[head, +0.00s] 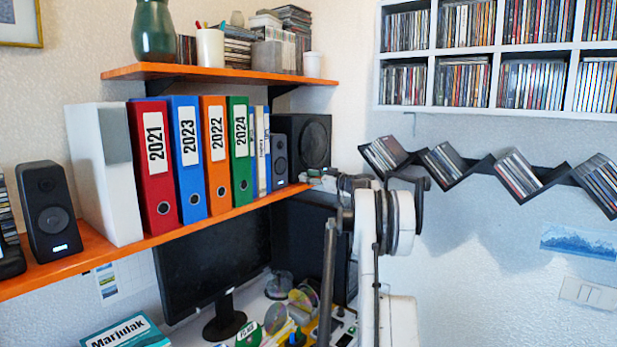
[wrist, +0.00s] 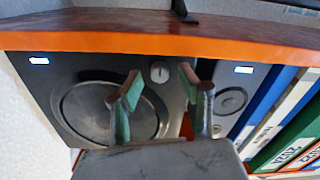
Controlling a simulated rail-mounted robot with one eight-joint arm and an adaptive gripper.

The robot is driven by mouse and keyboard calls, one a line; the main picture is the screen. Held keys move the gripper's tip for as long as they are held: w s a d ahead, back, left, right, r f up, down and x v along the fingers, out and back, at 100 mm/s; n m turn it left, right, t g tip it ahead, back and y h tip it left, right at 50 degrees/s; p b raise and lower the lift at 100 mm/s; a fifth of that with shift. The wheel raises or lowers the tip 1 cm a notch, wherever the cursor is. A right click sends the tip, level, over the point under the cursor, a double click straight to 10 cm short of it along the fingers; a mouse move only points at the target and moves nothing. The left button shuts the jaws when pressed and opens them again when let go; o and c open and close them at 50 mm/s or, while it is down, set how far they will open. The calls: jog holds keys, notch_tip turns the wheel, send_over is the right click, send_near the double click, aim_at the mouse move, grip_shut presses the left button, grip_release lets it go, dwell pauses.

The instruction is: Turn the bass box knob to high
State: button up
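The bass box (head: 302,138) is a large black speaker at the right end of the orange shelf in the head view. In the wrist view, which looks upside down, the bass box (wrist: 70,78) shows its round cone. Its small grey knob (wrist: 159,72) has a light pointer mark. My gripper (wrist: 158,82) is open, with one green-padded finger on each side of the knob in the picture. The fingers look apart from the knob; the depth gap is unclear. In the head view my gripper (head: 309,176) is small at the shelf's right end, and the knob cannot be made out.
A small speaker (wrist: 232,98) stands beside the bass box, close to one finger. Colored binders (head: 198,155) line the orange shelf (head: 215,216). The shelf edge runs close to the knob. A zigzag disc rack (head: 520,175) hangs on the right wall.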

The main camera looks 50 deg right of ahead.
jog(key=shift+w, duration=0.1)
jog(key=shift+c, duration=0.5)
grip_shut()
jog(key=shift+m, duration=0.3)
jog(key=m+b, duration=0.2)
jog(key=m, duration=0.7)
jog(key=shift+m, duration=0.3)
jog(key=shift+d, duration=0.1)
